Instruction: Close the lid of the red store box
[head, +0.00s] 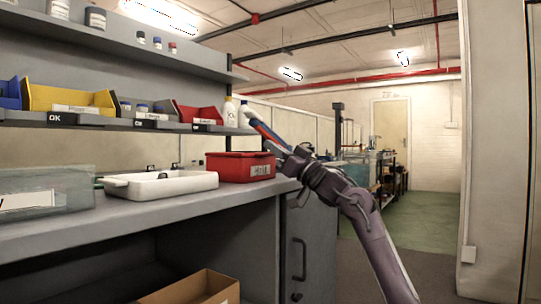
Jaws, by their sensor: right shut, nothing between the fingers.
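The red store box (232,169) stands on the grey worktop near its right end, with a pale label on its front. A darker red band runs along its top; I cannot tell from this low angle whether that is a lid lying shut or an open rim. My right gripper (252,116) reaches in from the lower right. Its shut, empty fingers, with red and blue on them, point up and left, above and just behind or beside the box's right end; I cannot tell if they touch it. My left gripper is not in view.
A white tray (165,187) stands left of the box, and a clear bin (45,203) farther left. A shelf (110,125) above holds yellow, grey and red bins and bottles. A cardboard box (195,288) sits below the worktop. The aisle at right is open.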

